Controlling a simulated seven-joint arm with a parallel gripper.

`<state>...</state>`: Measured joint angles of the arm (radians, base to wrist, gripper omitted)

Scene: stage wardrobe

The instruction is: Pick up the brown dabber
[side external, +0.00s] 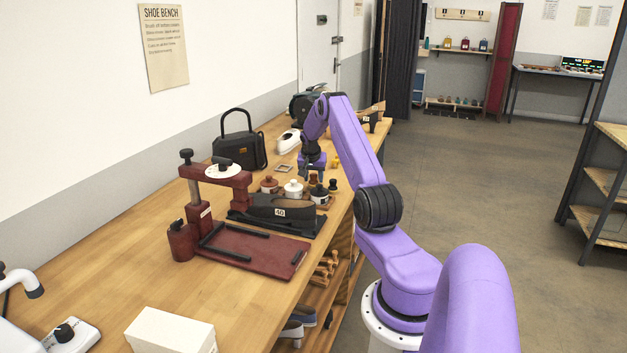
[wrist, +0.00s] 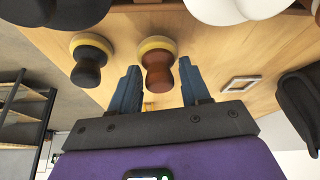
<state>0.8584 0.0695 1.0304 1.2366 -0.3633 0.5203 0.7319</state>
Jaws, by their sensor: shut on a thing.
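The brown dabber (wrist: 158,72), a turned brown handle with a pale yellow pad, shows between the two fingers of my gripper (wrist: 160,85) in the wrist view. My gripper is shut on its handle. In the side view my gripper (side external: 313,174) points down over the bench just behind the jars, and the dabber there is small and hard to make out. I cannot tell whether its pad touches the bench. A black dabber (wrist: 90,58) with a similar pad stands beside it, apart from my fingers; it also shows in the side view (side external: 333,186).
Jars with brown (side external: 269,183), white (side external: 293,187) and black (side external: 319,193) lids stand close in front of my gripper. A shoe press (side external: 215,178) and a dark red tray (side external: 262,258) lie nearer. A black bag (side external: 238,150) stands at the wall. A small square frame (wrist: 241,84) lies nearby.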

